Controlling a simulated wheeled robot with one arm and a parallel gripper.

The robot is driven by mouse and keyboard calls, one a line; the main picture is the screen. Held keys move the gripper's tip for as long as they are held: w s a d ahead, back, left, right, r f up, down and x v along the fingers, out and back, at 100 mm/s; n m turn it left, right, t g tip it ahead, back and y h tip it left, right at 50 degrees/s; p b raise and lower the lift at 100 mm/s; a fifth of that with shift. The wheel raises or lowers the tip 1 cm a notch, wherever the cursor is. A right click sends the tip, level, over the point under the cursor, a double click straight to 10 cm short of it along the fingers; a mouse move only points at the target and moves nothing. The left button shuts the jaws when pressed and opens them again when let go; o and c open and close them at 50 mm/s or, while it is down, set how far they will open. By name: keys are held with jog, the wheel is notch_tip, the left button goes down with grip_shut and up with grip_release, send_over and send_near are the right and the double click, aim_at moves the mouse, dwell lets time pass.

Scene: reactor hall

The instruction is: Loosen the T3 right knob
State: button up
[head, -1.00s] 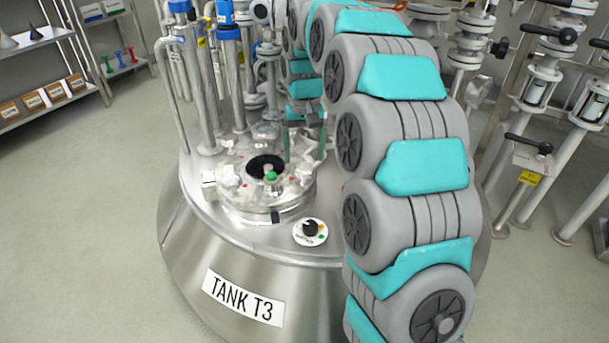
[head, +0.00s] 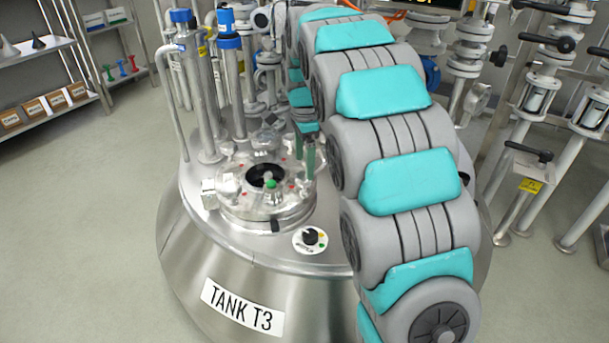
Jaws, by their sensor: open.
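Tank T3 (head: 200,240) is a steel vessel with the label TANK T3 (head: 243,306) on its front. A round lid (head: 235,202) sits on its top, with a dark centre opening (head: 262,176) and small pale fittings around its rim. A pale block-like fitting (head: 209,194) stands at the lid's left. My gripper (head: 305,165) points down over the right side of the lid, its two dark green fingers apart and empty. The right knob is not clearly distinguishable; the fingers partly cover that side. I cannot tell whether they touch anything.
A black dial on a white plate (head: 310,239) sits on the tank top in front of the lid. Tall pipes (head: 232,90) rise behind the lid at left. Valve stands (head: 535,160) are at right, shelves (head: 45,95) at far left. The left floor is clear.

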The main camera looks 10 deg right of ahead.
aim_at(305, 179)
jog(key=m+p, duration=0.2)
jog(key=m, duration=0.2)
jog(key=shift+s+r, duration=0.1)
jog(key=shift+r, duration=0.1)
jog(key=m+p, duration=0.4)
jog(key=m, duration=0.2)
jog(key=shift+p, duration=0.35)
notch_tip(305, 179, down, 6)
jog(key=shift+f+b, duration=0.25)
jog(key=shift+b, duration=0.5)
